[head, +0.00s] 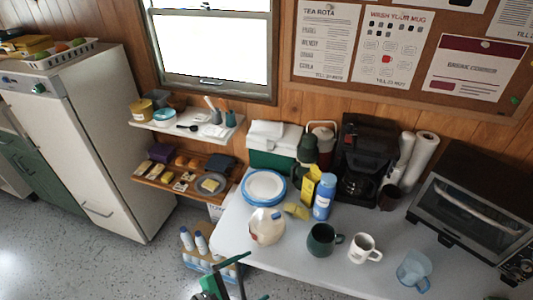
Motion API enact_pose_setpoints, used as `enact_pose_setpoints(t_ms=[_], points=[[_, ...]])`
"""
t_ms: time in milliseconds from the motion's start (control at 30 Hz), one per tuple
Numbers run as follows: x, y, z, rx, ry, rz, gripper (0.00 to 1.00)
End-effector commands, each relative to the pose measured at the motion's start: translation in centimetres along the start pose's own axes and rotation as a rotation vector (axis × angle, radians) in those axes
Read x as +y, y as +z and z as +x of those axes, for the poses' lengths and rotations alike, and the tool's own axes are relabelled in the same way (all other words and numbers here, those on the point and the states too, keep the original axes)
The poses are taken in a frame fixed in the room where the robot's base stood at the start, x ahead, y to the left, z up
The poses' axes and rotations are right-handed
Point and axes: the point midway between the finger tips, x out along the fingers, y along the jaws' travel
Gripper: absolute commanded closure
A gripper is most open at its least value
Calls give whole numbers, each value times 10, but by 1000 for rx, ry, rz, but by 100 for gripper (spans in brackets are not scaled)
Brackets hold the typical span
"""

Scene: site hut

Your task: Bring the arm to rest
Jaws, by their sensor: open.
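My gripper (256,275) shows at the bottom of the head view, green and black, in front of the near left edge of the white table (330,262). Its jaws are apart and I see nothing between them. The rest of my arm is mostly out of the picture below. A round cream container (266,226) stands on the table beyond the gripper, apart from it.
A dark green mug (322,240), a white mug (364,248) and a clear blue cup (413,270) stand on the table. Further back are stacked plates (264,187), a blue bottle (324,196) and a coffee maker (361,162). A bottle crate (203,254) sits on the floor.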

Motion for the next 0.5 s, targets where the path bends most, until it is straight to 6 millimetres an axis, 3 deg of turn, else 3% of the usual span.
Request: enact_pose_setpoints(t_ms=[267,400,500], points=[[-37,-6,45,122,93,108,0],[-73,-12,62,253,137,228,0],[-100,-16,64,361,150,337,0]])
